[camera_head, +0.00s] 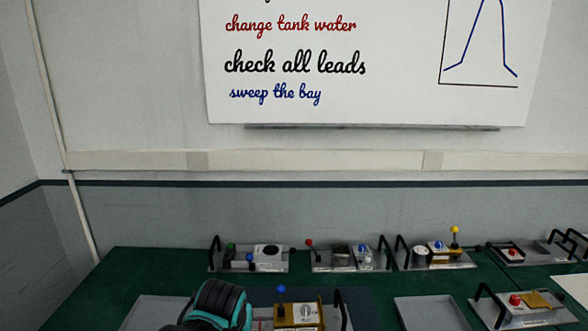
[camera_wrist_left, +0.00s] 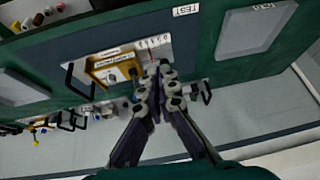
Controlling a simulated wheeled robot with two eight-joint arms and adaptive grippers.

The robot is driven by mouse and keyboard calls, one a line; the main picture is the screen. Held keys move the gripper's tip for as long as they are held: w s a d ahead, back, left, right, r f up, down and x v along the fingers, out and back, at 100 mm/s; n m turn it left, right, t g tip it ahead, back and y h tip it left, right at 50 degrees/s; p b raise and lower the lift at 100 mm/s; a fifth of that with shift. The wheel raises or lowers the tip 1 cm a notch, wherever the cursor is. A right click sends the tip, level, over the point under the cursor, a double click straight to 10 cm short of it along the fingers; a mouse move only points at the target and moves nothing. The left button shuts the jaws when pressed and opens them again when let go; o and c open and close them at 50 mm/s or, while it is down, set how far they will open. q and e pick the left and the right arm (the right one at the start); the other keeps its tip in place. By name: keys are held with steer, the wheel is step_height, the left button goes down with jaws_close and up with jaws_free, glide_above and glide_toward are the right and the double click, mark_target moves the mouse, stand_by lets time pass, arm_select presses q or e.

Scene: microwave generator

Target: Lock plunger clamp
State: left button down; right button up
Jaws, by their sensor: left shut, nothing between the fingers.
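A metal panel unit (camera_head: 335,318) stands at the front middle of the bench. It carries a gold bracket (camera_head: 292,322) with a white dial (camera_head: 304,310) and a lever with a blue knob (camera_head: 281,289). The gold bracket also shows in the left wrist view (camera_wrist_left: 101,75), beside a white scale plate (camera_wrist_left: 150,46). My left gripper (camera_wrist_left: 160,68) is shut and empty, its tips over the unit beside the bracket. My fingers hide part of the unit; contact cannot be told. My left arm covers the unit's left part in the head view. I cannot tell which part is the plunger clamp. My right gripper is out of view.
Black handles rise at the unit's ends, one (camera_wrist_left: 75,82) near the bracket. Grey trays (camera_head: 158,312) and (camera_head: 430,313) flank the unit. Several similar units, one with a yellow knob (camera_head: 455,230), line the back. Another unit (camera_head: 520,306) stands at the right.

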arm_select(q)
steer(key=s+a+f+t+h+b, duration=0.1)
steer(key=s+a+f+b, duration=0.1)
steer(key=s+f, duration=0.5)
steer(key=s+a+f+b, duration=0.3)
steer(key=s+f, duration=0.3)
steer(key=s, duration=0.1)
steer(key=w+d+r+t+y, duration=0.15)
steer(key=w+r+t, duration=0.3)
steer(key=w, duration=0.95)
steer(key=w+d+r+t+h+p, duration=0.1)
steer(key=w+d+r+t+h, duration=0.25)
steer(key=w+d, duration=0.65)
steer(key=b, duration=0.4)
glide_above(281, 297)
steer(key=s, duration=0.3)
step_height(281, 297, down, 5)
steer(key=shift+w+a+n+y, duration=0.25)
steer(key=shift+a+n+y, duration=0.05)
steer(key=shift+a, duration=0.05)
